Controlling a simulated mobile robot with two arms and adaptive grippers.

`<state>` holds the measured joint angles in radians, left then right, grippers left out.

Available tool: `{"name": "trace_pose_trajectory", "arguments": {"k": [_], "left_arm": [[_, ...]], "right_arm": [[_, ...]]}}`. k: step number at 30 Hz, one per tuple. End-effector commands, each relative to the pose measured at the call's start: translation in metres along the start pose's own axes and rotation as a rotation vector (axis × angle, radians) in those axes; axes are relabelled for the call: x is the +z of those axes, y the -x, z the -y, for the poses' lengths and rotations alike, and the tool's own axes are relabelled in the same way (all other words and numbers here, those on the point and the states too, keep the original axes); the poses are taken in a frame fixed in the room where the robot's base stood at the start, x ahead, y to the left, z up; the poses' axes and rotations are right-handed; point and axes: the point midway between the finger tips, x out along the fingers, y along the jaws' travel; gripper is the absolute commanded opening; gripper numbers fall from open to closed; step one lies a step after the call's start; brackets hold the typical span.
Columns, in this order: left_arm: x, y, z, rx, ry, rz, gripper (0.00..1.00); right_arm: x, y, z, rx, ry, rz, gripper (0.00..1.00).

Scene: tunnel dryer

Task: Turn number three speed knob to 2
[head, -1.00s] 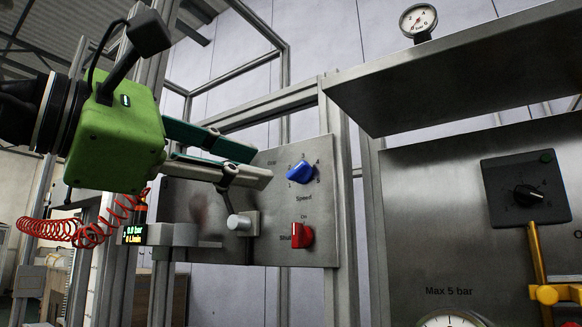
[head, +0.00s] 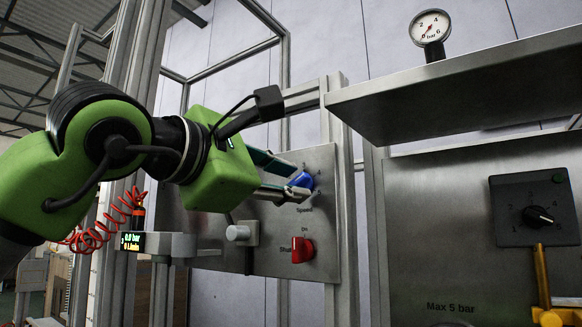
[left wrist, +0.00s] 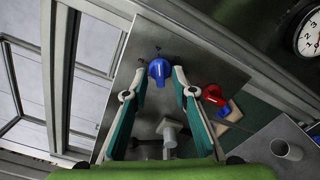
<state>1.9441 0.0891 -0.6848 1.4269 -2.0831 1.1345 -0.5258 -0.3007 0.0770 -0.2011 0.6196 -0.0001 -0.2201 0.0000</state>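The blue speed knob (head: 303,180) sits on an upright steel panel (head: 322,225), with the word "Speed" below it and numbers around it. The fingertips partly hide the knob and its scale in the head view, so its setting is unclear. My left gripper (head: 296,184) reaches in from the left with its fingertips at the knob. In the left wrist view, the open fingers (left wrist: 160,76) stand on either side of the blue knob (left wrist: 158,70), with a narrow gap on each side. My right gripper is not in view.
A red switch (head: 302,250) marked "On" is below the speed knob. A grey cylindrical fitting (head: 238,233) sticks out left of it. A steel shelf (head: 450,95) with a pressure gauge (head: 430,27) juts out at right. A black knob (head: 537,216) is on the right panel.

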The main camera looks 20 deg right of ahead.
Motion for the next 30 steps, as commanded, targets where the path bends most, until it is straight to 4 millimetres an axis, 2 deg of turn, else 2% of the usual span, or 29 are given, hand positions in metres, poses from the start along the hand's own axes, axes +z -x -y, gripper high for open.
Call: {"name": "trace_pose_trajectory", "arguments": {"k": [4,12,13,15,16,30], "left_arm": [[0.0003,-0.0096,-0.0002,0.0,0.0,0.0,0.25],[-0.0003,-0.0109,0.0007,0.0,-0.001,0.0,0.25],[-0.0002,-0.0109,0.0007,0.0,-0.001,0.0,0.22],[-0.0002,-0.0108,0.0007,0.0,-0.001,0.0,0.04],[-0.0002,-0.0108,0.0008,0.0,-0.001,0.0,0.0],[-0.001,-0.0107,0.0026,0.0,0.077,0.0,0.0]], "right_arm": [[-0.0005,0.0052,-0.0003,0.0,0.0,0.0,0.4],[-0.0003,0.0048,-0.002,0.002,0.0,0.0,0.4],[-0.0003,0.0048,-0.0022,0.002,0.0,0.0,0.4],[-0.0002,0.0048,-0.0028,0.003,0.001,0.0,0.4],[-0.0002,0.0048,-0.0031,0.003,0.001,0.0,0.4],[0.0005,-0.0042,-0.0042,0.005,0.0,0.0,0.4]]}}
